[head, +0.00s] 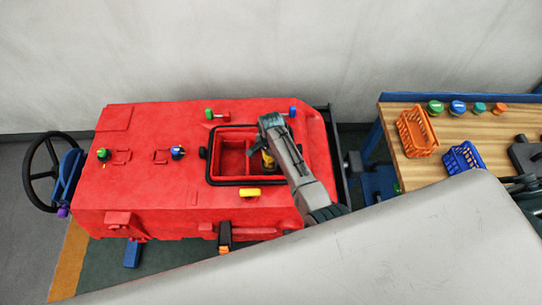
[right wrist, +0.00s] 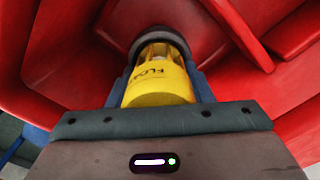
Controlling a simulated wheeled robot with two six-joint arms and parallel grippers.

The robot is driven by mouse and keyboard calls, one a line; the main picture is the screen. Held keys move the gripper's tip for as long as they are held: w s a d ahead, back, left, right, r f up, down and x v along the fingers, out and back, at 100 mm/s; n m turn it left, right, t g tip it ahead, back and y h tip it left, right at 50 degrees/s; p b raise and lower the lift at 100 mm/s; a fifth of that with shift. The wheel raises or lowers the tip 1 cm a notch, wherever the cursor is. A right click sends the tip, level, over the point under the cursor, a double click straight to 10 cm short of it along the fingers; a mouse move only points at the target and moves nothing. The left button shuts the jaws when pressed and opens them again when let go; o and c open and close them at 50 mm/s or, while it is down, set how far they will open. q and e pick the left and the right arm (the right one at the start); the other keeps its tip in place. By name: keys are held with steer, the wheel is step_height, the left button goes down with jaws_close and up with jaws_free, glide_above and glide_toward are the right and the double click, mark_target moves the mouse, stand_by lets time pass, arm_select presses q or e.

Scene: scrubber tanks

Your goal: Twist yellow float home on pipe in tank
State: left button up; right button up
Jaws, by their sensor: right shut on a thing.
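The yellow float (head: 267,160), with printed lettering, is inside the open tank (head: 232,155) of the red machine. My right gripper (head: 268,146) reaches over the tank's right part and is shut on the float. In the right wrist view the float (right wrist: 158,84) sits between the two fingers, with a clear section and a dark round ring (right wrist: 160,36) at its far end. The pipe itself is hidden, so I cannot tell how far the float is seated. My left gripper is not in view.
The red machine (head: 130,190) has a black-rimmed opening with inner dividers and several coloured knobs around it. A yellow handle (head: 250,193) lies at its front edge. At right a wooden table (head: 475,130) holds an orange basket (head: 416,133), a blue basket (head: 463,159) and several coloured caps.

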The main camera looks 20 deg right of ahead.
steer(key=shift+w+r, duration=0.2)
steer(key=o, duration=1)
steer(key=shift+o, duration=0.8)
steer(key=shift+s, duration=0.2)
steer(key=o, duration=0.5)
steer(key=shift+c, duration=0.2)
steer(key=shift+r, duration=2.2)
steer(key=shift+r, duration=2.55)
